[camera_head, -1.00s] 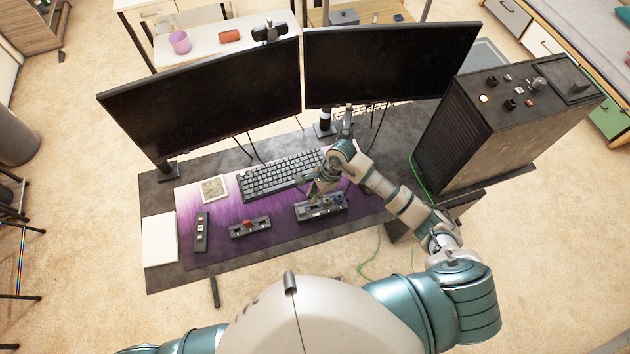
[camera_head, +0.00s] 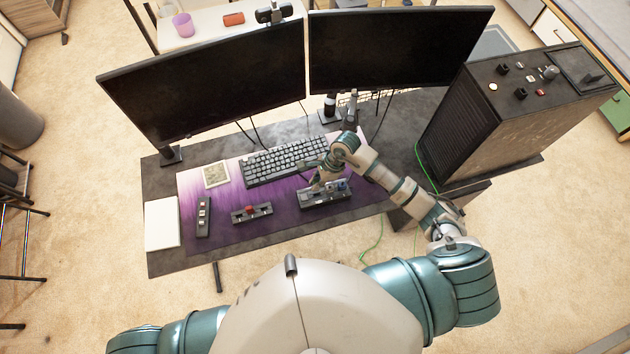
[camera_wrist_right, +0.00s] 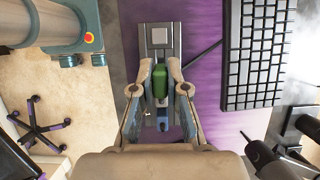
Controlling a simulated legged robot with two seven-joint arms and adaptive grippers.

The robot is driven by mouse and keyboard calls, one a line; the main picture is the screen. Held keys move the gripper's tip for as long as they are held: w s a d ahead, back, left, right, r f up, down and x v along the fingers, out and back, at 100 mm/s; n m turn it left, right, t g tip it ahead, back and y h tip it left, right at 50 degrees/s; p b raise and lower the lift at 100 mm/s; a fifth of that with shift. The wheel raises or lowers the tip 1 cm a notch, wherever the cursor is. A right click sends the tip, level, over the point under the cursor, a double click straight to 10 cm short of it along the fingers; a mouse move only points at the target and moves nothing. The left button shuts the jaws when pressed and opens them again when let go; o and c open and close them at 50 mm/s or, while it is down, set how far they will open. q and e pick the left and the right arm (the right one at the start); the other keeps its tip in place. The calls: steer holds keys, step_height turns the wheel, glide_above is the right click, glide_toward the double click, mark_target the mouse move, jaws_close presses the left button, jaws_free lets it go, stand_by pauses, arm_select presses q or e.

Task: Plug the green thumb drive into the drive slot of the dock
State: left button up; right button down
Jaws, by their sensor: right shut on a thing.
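The dock (camera_head: 325,197) is a dark, narrow block near the front edge of the purple mat. It also shows in the right wrist view (camera_wrist_right: 159,35), with a light square on its top. My right gripper (camera_head: 318,185) is over the dock in the head view. In the right wrist view my right gripper (camera_wrist_right: 160,92) is shut on the green thumb drive (camera_wrist_right: 160,80), which is between its fingers and over the dock. Whether the drive touches the slot cannot be told. The drive is too small to make out in the head view. My left gripper is out of view.
The keyboard (camera_head: 287,162) lies behind the dock. A small panel with a red knob (camera_head: 251,213) and a dark strip with buttons (camera_head: 203,217) lie to its left. Two monitors (camera_head: 205,84) stand behind, and a computer tower (camera_head: 500,125) is at the right.

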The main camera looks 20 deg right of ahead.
steer(key=f, duration=0.1)
steer(key=f+b, duration=0.2)
steer(key=shift+d+f, duration=0.3)
steer(key=shift+a+f+b, duration=0.1)
steer(key=shift+a+b, duration=0.05)
steer(key=shift+b, duration=0.2)
steer(key=shift+a, duration=0.15)
steer(key=shift+d, duration=0.3)
steer(key=shift+a, duration=0.15)
steer(key=shift+b, duration=0.45)
stand_by(0.7)
steer(key=shift+f+b, duration=1.2)
steer(key=shift+f, duration=0.15)
